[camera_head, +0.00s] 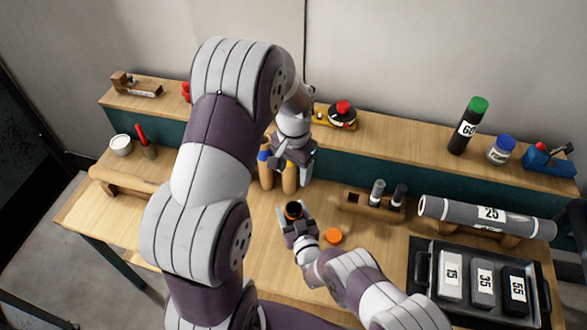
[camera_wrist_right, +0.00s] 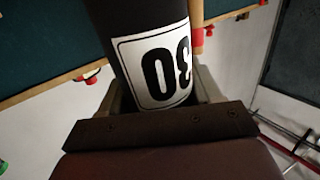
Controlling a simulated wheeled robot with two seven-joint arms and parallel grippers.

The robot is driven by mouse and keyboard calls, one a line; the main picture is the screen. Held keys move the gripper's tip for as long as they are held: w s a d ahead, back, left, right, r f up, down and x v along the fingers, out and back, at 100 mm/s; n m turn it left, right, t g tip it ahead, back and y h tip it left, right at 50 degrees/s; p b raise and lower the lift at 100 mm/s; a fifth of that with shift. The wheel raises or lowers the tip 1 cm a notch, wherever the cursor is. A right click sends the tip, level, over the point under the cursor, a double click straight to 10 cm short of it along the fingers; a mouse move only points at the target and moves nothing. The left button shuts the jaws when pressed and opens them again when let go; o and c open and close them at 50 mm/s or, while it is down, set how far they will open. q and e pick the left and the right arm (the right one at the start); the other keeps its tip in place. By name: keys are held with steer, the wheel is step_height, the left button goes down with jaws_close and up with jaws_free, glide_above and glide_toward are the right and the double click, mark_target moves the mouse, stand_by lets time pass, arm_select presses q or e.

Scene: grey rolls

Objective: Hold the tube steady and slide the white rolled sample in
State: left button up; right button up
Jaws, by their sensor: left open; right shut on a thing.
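My right gripper (camera_head: 295,222) is shut on a dark tube (camera_head: 293,209) above the table. The tube's open top faces up, with an orange band near its rim. A whitish roll marked 15 (camera_head: 450,277) lies in the black tray (camera_head: 416,278) at right, far from both grippers.
Rolls marked 35 (camera_head: 483,284) and 55 (camera_head: 515,291) share the tray. A large grey roll marked 25 (camera_head: 487,217) lies behind it. An orange cap (camera_head: 334,236) lies near the tube. A wooden rack (camera_head: 354,202) holds small cylinders. My left arm hides much of the table.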

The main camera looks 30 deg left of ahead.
stand_by(0.3)
steer(key=o, duration=1.2)
steer(key=shift+c, duration=0.2)
